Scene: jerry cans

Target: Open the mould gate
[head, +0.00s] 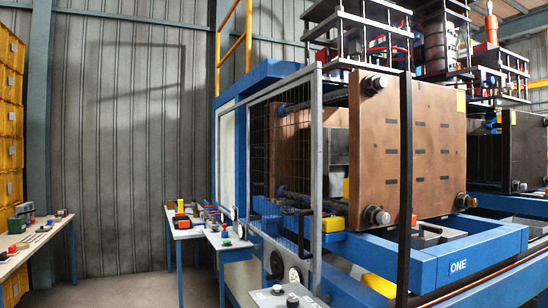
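The mould gate is a wire-mesh panel in a grey metal frame (317,160), upright along the front of the blue machine. It stands in front of the left part of the brown mould blocks (395,145). A black upright handle (302,236) shows low on the mesh, near the frame's right post. To the right of that post the large brown block shows without mesh in front of it. I cannot tell whether the gate is fully shut. Neither of my grippers is in view.
A black upright post (405,190) stands in front of the brown block. A small grey control box (285,297) is at the bottom centre. A side table (190,232) with tools stands left of the machine, and another bench (30,238) is at far left. Floor between is clear.

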